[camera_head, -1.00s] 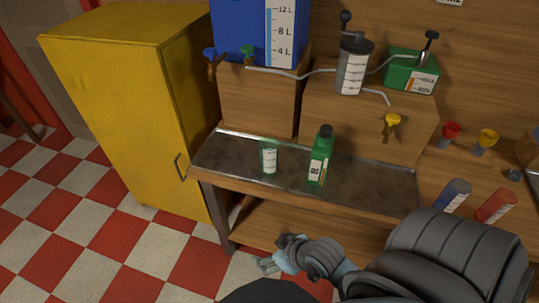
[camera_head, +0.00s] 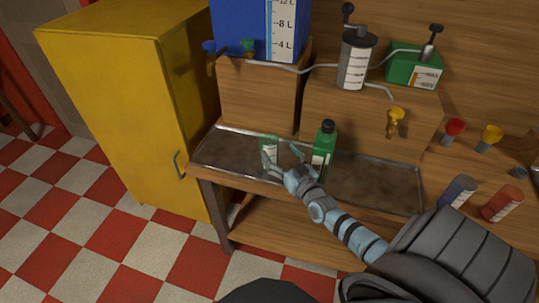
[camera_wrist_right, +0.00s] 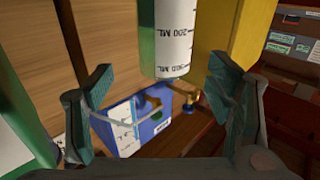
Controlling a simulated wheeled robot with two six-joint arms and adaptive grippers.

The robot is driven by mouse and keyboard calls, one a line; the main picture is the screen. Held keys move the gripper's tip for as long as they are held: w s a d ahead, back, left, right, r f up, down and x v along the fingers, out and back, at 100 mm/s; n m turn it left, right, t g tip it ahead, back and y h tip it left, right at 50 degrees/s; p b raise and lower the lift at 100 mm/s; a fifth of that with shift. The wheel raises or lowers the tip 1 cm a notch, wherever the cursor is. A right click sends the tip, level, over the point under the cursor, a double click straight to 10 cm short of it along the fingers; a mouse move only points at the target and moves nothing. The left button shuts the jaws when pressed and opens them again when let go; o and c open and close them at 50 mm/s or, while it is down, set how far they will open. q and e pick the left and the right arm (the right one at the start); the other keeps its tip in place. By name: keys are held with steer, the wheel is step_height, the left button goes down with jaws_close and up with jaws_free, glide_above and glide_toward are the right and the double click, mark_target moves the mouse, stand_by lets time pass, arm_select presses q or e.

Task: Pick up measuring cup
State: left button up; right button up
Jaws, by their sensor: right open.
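The measuring cup (camera_head: 268,146) is a small green cup with a white label, standing on the dark metal tray top of the bench. In the right wrist view the cup (camera_wrist_right: 172,40) shows its volume marks, lying between the lines of the two fingers at the top of the picture. My right gripper (camera_head: 282,158) is at the tray, just right of and in front of the cup. Its fingers (camera_wrist_right: 160,85) are spread apart and hold nothing. The gripper partly covers the cup's lower part in the head view. My left gripper is out of view.
A green bottle (camera_head: 324,138) with a black cap stands close to the right of the cup, beside my gripper. Wooden boxes rise behind the tray, with a blue container (camera_head: 238,28) on the left one. A yellow cabinet (camera_head: 120,110) stands left. The tray's right part (camera_head: 375,182) is clear.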

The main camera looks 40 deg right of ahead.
mark_target(269, 142)
steer(key=w+b, duration=0.1)
steer(key=w, duration=0.1)
steer(key=w+b, duration=0.1)
steer(key=w, duration=0.1)
steer(key=w+b, duration=0.1)
steer(key=w, duration=0.1)
steer(key=shift+w+d+f, duration=0.1)
steer(key=shift+d, duration=0.2)
steer(key=shift+w, duration=0.15)
steer(key=c, duration=0.5)
steer(key=shift+r, duration=0.2)
steer(key=c, duration=1)
